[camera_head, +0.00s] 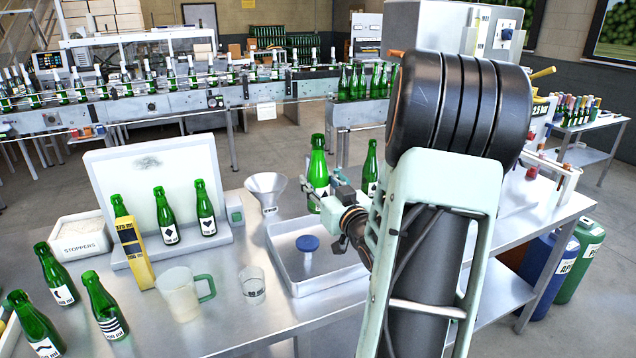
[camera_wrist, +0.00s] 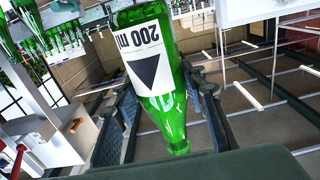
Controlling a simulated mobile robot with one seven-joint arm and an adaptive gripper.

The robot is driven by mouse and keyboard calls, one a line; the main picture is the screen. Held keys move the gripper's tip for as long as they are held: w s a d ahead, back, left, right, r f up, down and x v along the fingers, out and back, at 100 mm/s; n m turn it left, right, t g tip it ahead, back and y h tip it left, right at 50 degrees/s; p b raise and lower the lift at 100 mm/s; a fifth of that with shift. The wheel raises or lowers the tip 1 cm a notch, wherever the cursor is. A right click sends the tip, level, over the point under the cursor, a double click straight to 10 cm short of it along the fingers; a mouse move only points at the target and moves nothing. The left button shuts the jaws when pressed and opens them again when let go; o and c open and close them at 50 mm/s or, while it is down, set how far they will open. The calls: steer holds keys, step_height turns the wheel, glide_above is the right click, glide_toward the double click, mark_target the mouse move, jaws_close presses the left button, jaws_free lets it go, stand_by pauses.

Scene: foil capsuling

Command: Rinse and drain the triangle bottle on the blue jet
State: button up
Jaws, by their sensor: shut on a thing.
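My gripper (camera_head: 322,192) is shut on a green bottle (camera_head: 318,165). In the head view the bottle is upright, neck up, over the back part of the metal tray (camera_head: 283,262). In the wrist view the bottle (camera_wrist: 165,85) appears neck down between the dark fingers (camera_wrist: 160,130); its white label shows a black triangle and "200 ml", also inverted. The blue jet (camera_head: 308,243) is a round blue head on a short pale stem in the tray, nearer the camera than the bottle and apart from it. The bottle's base is partly hidden by the gripper.
A funnel (camera_head: 266,187) stands left of the tray; a clear cup (camera_head: 252,286) and a jug (camera_head: 180,295) stand in front. Several labelled green bottles (camera_head: 167,215) stand at the left. Another green bottle (camera_head: 370,165) stands right of the held one, near my arm.

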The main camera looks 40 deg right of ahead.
steer(key=b, duration=0.2)
steer(key=f+b, duration=0.1)
steer(key=b, duration=0.1)
steer(key=shift+w+a+f+b, duration=0.1)
steer(key=shift+w+f+b, duration=0.15)
steer(key=shift+w+b, duration=0.15)
steer(key=b, duration=0.3)
steer(key=shift+w, duration=0.1)
steer(key=b, duration=0.3)
